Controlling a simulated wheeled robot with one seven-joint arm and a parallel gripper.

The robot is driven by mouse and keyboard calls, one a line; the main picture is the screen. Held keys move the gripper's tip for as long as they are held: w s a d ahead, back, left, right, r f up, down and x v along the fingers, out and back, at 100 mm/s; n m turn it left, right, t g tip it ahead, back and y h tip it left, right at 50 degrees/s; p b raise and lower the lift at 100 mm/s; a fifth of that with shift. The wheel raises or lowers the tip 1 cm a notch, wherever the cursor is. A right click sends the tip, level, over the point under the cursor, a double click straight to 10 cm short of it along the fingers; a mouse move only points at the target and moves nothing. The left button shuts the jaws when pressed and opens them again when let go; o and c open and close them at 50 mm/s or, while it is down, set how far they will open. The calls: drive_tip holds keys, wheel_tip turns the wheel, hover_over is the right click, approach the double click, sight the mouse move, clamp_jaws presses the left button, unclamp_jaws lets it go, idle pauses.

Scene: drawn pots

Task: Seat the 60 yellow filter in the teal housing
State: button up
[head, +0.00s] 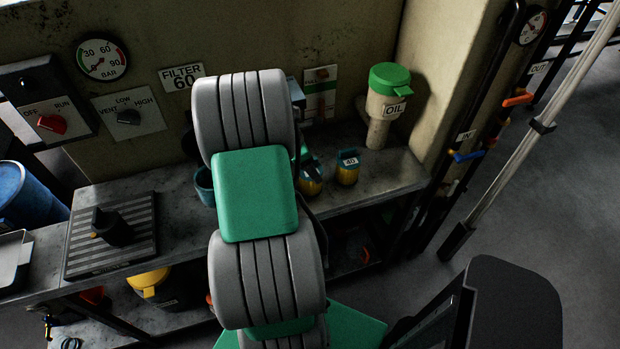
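Two small yellow filters with dark blue-teal tops stand on the grey bench right of my arm. The right filter (348,170) has a label that seems to read 40. The left filter (311,181) is partly covered by my arm, and I cannot read its number. A teal cup-shaped part (204,186), perhaps the housing, shows at the arm's left edge; most of it is hidden. My grey and green arm fills the middle of the view. My gripper is hidden behind it, so I cannot see whether it holds anything.
A sign reading FILTER 60 (182,76) hangs on the wall. A green-lidded oil container (386,105) stands at the bench's right end. A ridged plate (110,238) with a dark object lies at left. A yellow-lidded container (149,284) sits on the shelf below.

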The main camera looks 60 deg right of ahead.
clamp_jaws()
drive_tip(key=shift+r, duration=0.15)
